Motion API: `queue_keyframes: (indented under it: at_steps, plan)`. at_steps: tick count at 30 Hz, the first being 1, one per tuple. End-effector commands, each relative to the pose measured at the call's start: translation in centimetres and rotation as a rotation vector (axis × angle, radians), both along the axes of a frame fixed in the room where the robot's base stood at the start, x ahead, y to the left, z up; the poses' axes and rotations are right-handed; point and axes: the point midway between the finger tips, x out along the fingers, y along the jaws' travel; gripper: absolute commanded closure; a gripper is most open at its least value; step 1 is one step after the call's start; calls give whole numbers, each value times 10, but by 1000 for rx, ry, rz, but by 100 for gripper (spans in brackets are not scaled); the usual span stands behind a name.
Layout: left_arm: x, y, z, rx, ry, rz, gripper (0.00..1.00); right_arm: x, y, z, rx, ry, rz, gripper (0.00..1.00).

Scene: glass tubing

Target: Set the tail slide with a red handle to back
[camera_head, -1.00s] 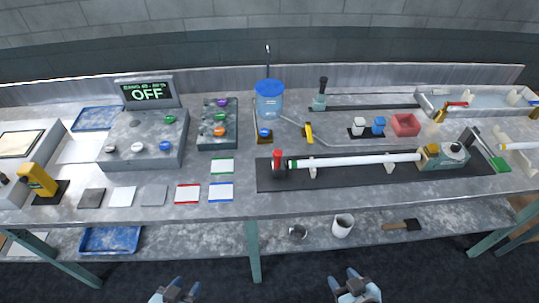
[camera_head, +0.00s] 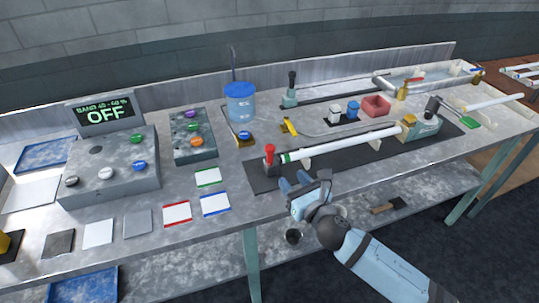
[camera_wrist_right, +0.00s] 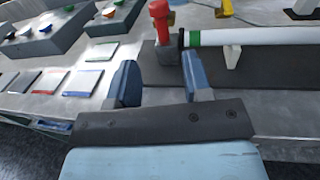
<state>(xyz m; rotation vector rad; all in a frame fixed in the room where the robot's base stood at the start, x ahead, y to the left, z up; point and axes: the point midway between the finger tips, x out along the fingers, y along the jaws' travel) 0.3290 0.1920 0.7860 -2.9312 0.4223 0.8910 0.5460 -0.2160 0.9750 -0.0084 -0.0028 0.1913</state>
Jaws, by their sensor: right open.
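The tail slide's red handle (camera_head: 269,150) stands upright on a small dark block at the left end of the black rail plate (camera_head: 262,181). The red handle also shows in the right wrist view (camera_wrist_right: 159,14), ahead of and above my fingers. A white glass tube (camera_head: 345,142) with a green band lies along the plate, its left end beside the handle. My right gripper (camera_head: 294,184) is open and empty, in front of the plate's left part and a short way nearer than the handle. It also shows in the right wrist view (camera_wrist_right: 160,85). My left gripper is not in view.
A blue bucket (camera_head: 240,103) stands behind the handle. A yellow-and-grey head block (camera_head: 418,126) is at the tube's right end. Control boxes (camera_head: 110,170) and several coloured-edge cards (camera_head: 208,177) lie to the left. The bench front between cards and plate is clear.

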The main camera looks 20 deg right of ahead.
Motion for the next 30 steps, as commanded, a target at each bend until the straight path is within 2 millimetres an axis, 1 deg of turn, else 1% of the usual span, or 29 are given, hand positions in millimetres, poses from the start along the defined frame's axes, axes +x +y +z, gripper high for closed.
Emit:
queue_keyframes:
  at_steps: [6,12,16,21,25,30]
  plan:
    - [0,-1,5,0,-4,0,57,41,9,2,6,0,0,55]
    - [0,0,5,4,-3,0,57,83,17,2,7,1,0,55]
    - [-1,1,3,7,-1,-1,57,104,21,2,9,2,-1,55]
    - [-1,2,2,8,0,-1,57,121,24,1,7,2,0,55]
    - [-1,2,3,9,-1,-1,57,125,25,0,7,3,0,55]
    - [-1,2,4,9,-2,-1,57,126,25,0,7,3,0,55]
